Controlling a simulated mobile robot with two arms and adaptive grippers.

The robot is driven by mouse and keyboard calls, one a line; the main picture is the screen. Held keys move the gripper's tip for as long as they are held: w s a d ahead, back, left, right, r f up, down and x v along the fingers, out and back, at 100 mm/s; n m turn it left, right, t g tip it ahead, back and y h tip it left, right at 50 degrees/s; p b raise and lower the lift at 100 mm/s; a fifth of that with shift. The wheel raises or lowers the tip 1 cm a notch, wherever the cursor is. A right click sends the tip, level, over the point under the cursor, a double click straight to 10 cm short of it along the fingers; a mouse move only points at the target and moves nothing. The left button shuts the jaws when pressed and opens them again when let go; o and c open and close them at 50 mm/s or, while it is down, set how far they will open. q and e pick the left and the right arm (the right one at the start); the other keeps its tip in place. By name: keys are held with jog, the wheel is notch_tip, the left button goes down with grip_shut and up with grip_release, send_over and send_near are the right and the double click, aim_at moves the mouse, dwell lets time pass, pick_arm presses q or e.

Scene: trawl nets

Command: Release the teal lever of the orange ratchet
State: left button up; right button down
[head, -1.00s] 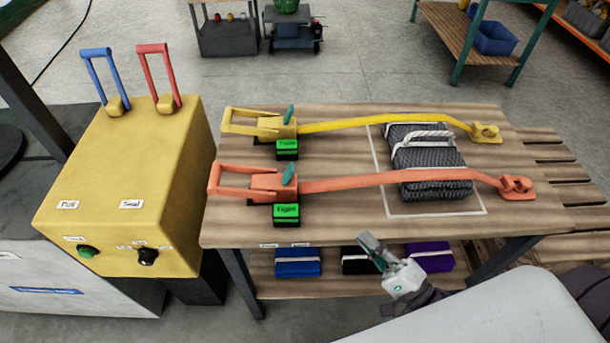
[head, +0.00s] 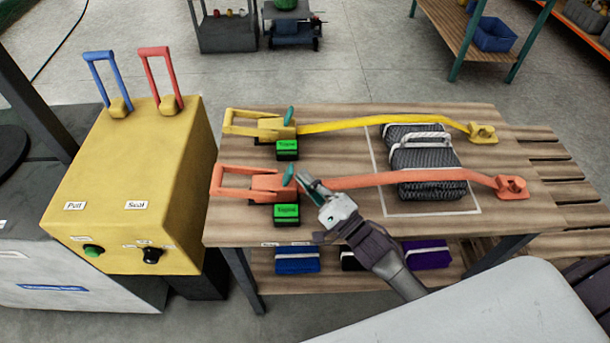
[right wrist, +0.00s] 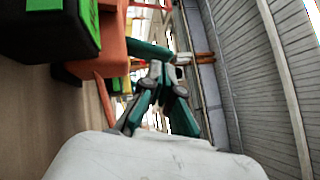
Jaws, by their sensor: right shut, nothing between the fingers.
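The orange ratchet (head: 262,185) lies on the wooden table with its handle frame to the left and an orange strap (head: 400,178) running right across a dark net bundle. Its teal lever (head: 289,176) stands up at the right end of the ratchet body. In the right wrist view the orange ratchet (right wrist: 112,45) is at upper left, with the teal lever (right wrist: 148,50) sticking out to the right. My right gripper (head: 306,183) is shut and empty, its tips just right of the lever; contact cannot be told. In the wrist view the fingers (right wrist: 158,85) show below the lever. My left gripper is not in view.
A yellow ratchet (head: 262,125) with its own teal lever and yellow strap lies behind. Black blocks with green labels (head: 287,209) sit in front of each ratchet. A yellow machine (head: 125,190) with blue and red handles stands left. The net bundle (head: 425,158) occupies the table's right part.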

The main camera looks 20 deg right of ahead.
jog(key=shift+w+a, duration=0.1)
jog(key=shift+w, duration=0.1)
jog(key=shift+r, duration=0.15)
